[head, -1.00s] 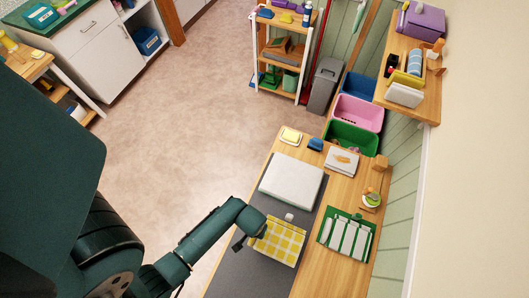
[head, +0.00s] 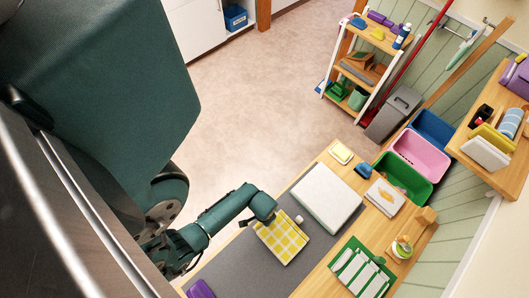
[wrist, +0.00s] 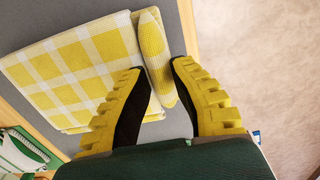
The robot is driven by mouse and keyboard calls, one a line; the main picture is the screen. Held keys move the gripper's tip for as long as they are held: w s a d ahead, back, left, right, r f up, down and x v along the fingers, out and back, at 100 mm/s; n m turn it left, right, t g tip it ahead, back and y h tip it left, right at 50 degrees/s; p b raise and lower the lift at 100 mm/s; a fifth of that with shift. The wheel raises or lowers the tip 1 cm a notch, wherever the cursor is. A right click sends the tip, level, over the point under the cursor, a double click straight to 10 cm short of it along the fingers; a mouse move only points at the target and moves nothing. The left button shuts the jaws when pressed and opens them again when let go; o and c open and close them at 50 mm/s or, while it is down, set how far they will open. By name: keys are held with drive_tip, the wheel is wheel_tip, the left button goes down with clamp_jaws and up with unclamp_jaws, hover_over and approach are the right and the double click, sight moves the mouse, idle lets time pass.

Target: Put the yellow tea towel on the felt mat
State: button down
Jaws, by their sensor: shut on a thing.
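The yellow tea towel (head: 284,238), a yellow and white check, lies flat and folded over the grey felt mat (head: 238,268) on the wooden table. Whether it all rests on the mat or is slightly raised at the held edge I cannot tell. My gripper (head: 266,222) is at the towel's upper left edge in the head view. In the wrist view my gripper (wrist: 163,82) has a rolled yellow edge of the towel (wrist: 72,68) between its dark, yellow-ridged fingers. Grey mat shows around the towel there.
A thick white slab (head: 318,187) lies just beyond the towel, with a small white block (head: 299,219) between them. A purple thing (head: 200,289) is at the mat's near end. Bins (head: 421,155) stand beyond the table.

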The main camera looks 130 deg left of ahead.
drive_tip(key=shift+f, duration=0.3)
idle(0.5)
drive_tip(key=c, duration=1)
unclamp_jaws()
drive_tip(key=shift+o, duration=0.2)
wheel_tip(320, 180, up, 6)
drive_tip(key=p, duration=0.5)
drive_tip(key=shift+f, duration=0.25)
drive_tip(key=shift+r, duration=1.3)
